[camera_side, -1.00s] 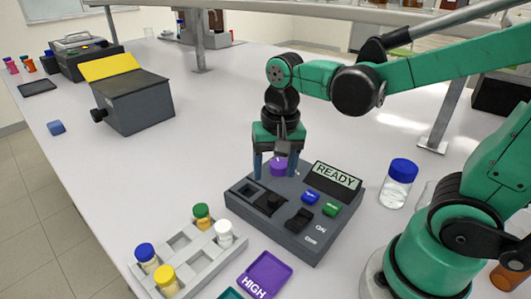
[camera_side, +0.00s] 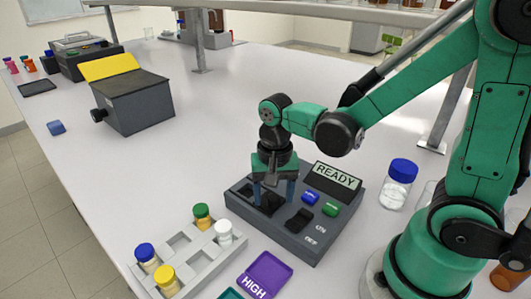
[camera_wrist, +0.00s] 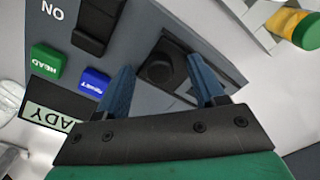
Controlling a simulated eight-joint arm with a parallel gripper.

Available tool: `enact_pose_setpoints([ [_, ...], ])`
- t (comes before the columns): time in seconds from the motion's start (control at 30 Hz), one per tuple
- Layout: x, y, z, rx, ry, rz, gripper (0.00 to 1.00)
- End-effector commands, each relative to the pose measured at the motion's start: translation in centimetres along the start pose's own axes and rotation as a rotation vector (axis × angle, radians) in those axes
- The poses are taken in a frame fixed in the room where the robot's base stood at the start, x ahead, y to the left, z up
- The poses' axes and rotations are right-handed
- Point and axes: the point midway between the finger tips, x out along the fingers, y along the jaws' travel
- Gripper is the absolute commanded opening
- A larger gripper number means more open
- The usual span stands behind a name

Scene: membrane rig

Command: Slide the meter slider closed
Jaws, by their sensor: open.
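The meter (camera_side: 313,242) is a dark grey box with a lit READY display (camera_side: 338,175), standing on the white bench. Its slider (camera_wrist: 160,68) is a black knob on a dark plate in a recessed track. An open part of the track shows on the left of the meter in the side view, and right of the knob in the wrist view. My gripper (camera_side: 273,202) points down over the slider. Its blue fingers are open, one on each side of the knob; I cannot tell whether either touches it.
Blue and green buttons (camera_side: 331,209) and a black ON/OFF switch (camera_side: 299,218) sit beside the slider. A grey rack (camera_side: 190,252) with capped vials stands front left, beside a purple HIGH tray (camera_side: 264,276). A blue-capped jar (camera_side: 398,185) stands right of the meter.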

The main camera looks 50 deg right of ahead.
Motion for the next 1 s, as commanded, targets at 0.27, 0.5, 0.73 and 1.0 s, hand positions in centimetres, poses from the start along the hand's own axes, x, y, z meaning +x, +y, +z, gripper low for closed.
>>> enact_pose_setpoints([
  [0.27, -0.02, 0.00, 0.00, 0.000, 0.000, 0.000, 0.08],
  [0.5, -0.03, -0.01, 0.00, 0.000, 0.000, 0.000, 0.00],
  [0.73, -0.04, -0.01, -0.01, 0.000, 0.000, 0.000, 0.00],
  [1.0, -0.05, -0.02, -0.01, 0.000, 0.000, 0.000, 0.00],
])
